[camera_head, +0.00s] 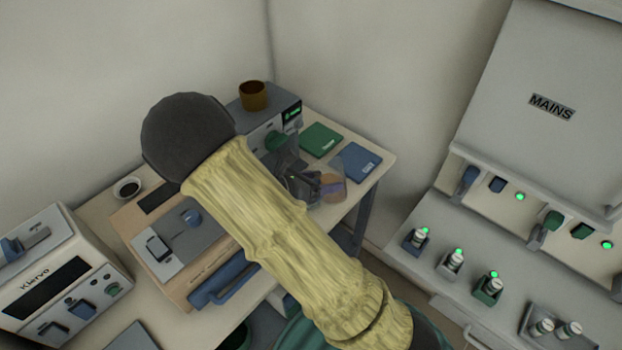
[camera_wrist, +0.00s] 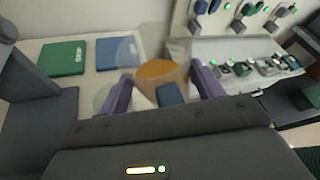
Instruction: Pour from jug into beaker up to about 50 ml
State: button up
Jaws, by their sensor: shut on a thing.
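My gripper (camera_head: 312,186) is near the right end of the bench, its jaws shut on a clear jug (camera_head: 332,192) with brown-orange contents. In the wrist view the jug's orange contents (camera_wrist: 162,72) show between the two purple fingers, with a blue part, perhaps the handle, in front. A faint clear round shape (camera_wrist: 128,50) lies just left of the jug; I cannot tell whether it is the beaker or part of the jug. My arm hides part of the bench in the head view. No liquid stream is visible, and no fill level can be read.
Green (camera_head: 321,139) and blue (camera_head: 361,163) booklets lie at the bench's right end. A grey device with a brown cup (camera_head: 253,95) stands behind. A furnace (camera_head: 60,280) stands at left. The MAINS panel (camera_head: 545,110) and its switch ledge are at right, across a gap.

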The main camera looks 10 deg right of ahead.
jog(key=shift+s+r+n+g+h+p, duration=0.15)
jog(key=shift+n+g+h+p, duration=0.45)
jog(key=shift+p, duration=1.55)
jog(key=shift+d+n+p, duration=0.1)
jog(key=shift+n+p, duration=0.3)
jog(key=shift+p, duration=0.05)
jog(key=shift+n+p, duration=0.3)
jog(key=shift+p, duration=0.35)
jog(key=shift+w+f+n+g+h+p, duration=0.2)
jog(key=shift+f+n+g+h+p, duration=0.2)
jog(key=shift+n+p, duration=0.8)
dwell(0.8)
jog(key=shift+w+a+f+n+g+h+p, duration=0.25)
jog(key=shift+f+n+h+p, duration=0.2)
jog(key=shift+p, duration=0.3)
dwell(2.0)
